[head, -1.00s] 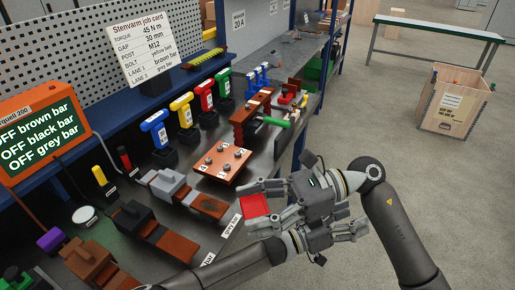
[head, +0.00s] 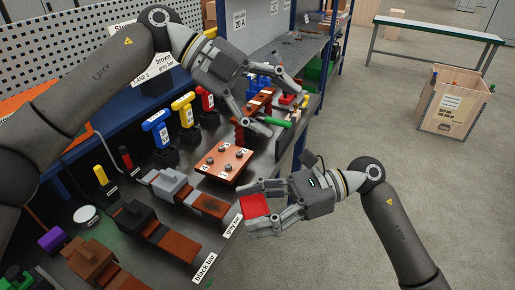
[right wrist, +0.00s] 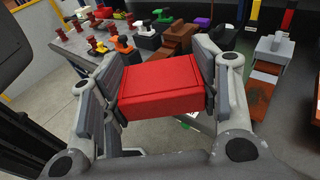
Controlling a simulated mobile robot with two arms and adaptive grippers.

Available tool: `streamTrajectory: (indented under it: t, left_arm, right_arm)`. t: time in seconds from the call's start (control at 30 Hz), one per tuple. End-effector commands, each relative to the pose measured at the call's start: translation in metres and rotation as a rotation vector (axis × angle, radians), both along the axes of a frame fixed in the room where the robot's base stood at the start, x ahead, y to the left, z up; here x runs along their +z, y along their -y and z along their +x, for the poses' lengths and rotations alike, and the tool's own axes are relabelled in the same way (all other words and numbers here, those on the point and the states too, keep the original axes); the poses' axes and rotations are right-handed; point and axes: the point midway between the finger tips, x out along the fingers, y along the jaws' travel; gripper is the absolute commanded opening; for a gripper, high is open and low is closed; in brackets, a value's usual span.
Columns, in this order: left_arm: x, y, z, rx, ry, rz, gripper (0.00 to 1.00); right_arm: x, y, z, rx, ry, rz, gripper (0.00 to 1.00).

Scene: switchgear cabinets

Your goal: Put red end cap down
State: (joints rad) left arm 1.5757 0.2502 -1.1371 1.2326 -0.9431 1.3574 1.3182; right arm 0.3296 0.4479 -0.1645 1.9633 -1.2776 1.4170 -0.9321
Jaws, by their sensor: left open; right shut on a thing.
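The red end cap (head: 255,206) is a red block held in my right gripper (head: 248,208), in the lower middle of the head view. It is clear of the fingers on top and shows large and red in the right wrist view (right wrist: 160,88), between the two finger pads. It is over the bench's front edge, close to the grey bar label. My left gripper (head: 284,114) is open and empty, with its fingers spread around the area of the copper bar on red posts (head: 255,104) and the green handle (head: 274,122). Whether it touches them I cannot tell.
The bench (head: 205,232) carries a copper plate with bolts (head: 223,161), brown, grey and black blocks, and blue, yellow and red T-handled tools. A wooden crate (head: 455,100) stands on the floor at right.

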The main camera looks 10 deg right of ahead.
Motion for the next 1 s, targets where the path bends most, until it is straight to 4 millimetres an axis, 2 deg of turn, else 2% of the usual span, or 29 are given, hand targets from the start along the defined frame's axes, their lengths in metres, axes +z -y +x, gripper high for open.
streamTrajectory:
  t: [0.03,0.1,0.2,0.3,0.5,0.67,0.83,1.0]
  left_arm:
    - [0.0,0.006,-0.022,-0.058,0.055,0.098,0.66]
    - [-0.006,0.005,-0.044,-0.116,0.124,0.239,0.66]
    - [-0.014,-0.003,-0.067,-0.174,0.22,0.44,0.66]
    - [-0.02,-0.016,-0.081,-0.199,0.306,0.614,0.66]
    - [-0.022,-0.037,-0.091,-0.206,0.414,0.835,0.66]
    - [-0.027,-0.042,-0.092,-0.203,0.439,0.889,0.66]
    - [-0.048,-0.043,-0.092,-0.204,0.437,0.889,0.66]
    - [-0.082,-0.042,-0.093,-0.206,0.436,0.887,0.66]
  right_arm:
    - [0.0,0.0,0.0,0.0,0.0,0.0,0.28]
    - [0.0,0.0,0.0,0.0,0.0,0.0,0.28]
    - [0.0,0.0,0.0,0.0,0.0,0.0,0.28]
    - [0.0,0.0,0.0,0.0,0.0,0.0,0.28]
    - [0.0,0.0,0.0,0.0,0.0,0.0,0.28]
    - [0.0,0.0,0.0,0.0,0.0,0.0,0.28]
    - [0.0,0.0,0.0,0.0,0.0,0.0,0.28]
    - [0.0,0.0,0.0,0.0,0.0,0.0,0.28]
